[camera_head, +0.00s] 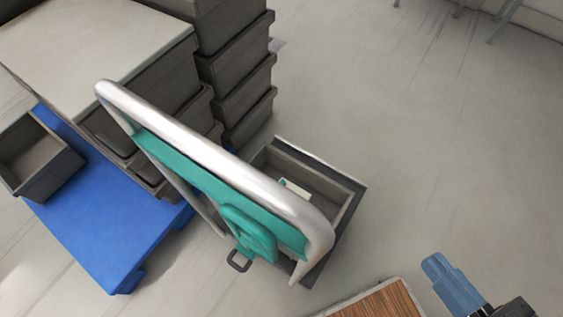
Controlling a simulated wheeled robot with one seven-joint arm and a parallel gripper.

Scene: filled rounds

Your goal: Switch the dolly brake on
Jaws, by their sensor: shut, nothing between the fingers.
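A push handle of silver tube (215,155) with a teal panel (185,170) crosses the middle of the view; it looks like the dolly's handle. A rounded teal part (249,232) sits on the panel's near side. A small dark loop (240,261) shows just below it. I cannot tell which part is the brake or how it is set. My gripper (438,268) is at the lower right, with blue fingers shut and empty. It is apart from the handle, to its right. Its wrist is cut off by the frame edge.
An open grey crate (350,205) with a small pale item stands behind the handle. Stacked dark crates (240,100) and a lidded stack (95,40) stand behind. A blue platform (110,225) with a grey bin (65,170) is left. A wooden surface (375,303) is in front. Right floor is clear.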

